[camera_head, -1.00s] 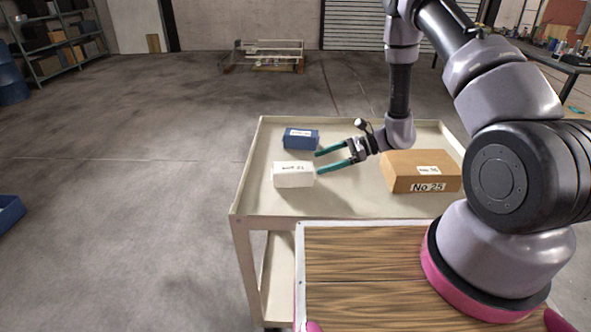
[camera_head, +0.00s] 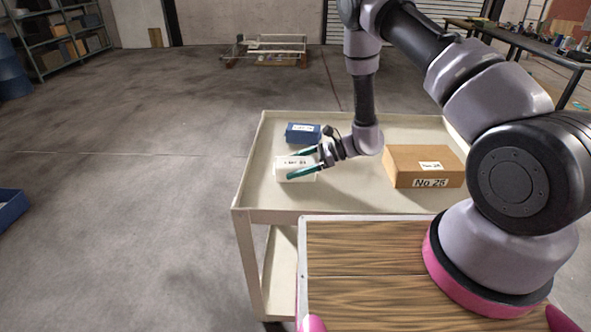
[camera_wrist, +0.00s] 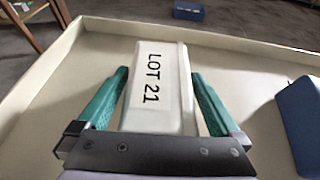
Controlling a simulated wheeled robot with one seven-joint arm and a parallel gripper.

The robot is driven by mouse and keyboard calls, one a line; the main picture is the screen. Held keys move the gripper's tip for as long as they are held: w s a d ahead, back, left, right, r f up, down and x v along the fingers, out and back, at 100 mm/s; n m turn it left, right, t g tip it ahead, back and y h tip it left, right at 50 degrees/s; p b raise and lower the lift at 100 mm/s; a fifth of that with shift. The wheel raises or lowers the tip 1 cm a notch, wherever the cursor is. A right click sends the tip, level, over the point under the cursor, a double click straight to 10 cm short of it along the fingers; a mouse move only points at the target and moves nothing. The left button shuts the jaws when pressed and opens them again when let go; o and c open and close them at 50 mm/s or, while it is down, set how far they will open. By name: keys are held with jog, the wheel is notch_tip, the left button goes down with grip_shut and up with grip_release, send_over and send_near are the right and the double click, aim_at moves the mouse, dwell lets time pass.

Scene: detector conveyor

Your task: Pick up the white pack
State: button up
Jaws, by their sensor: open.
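The white pack (camera_head: 283,172) stands on the left part of the cream cart top. In the wrist view the white pack (camera_wrist: 156,92) bears the text "LOT 21". My gripper (camera_head: 291,163) reaches it from the right, with its teal fingers open on either side of the pack. In the wrist view my gripper (camera_wrist: 157,88) has one finger along each long side of the pack. A narrow gap shows at the left finger; I cannot tell whether the right finger touches.
A blue pack (camera_head: 302,133) stands just behind the white pack; it also shows at the right in the wrist view (camera_wrist: 303,118). A brown box (camera_head: 424,166) sits on the right of the cart (camera_head: 350,203). The cart has a raised rim.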

grip_shut()
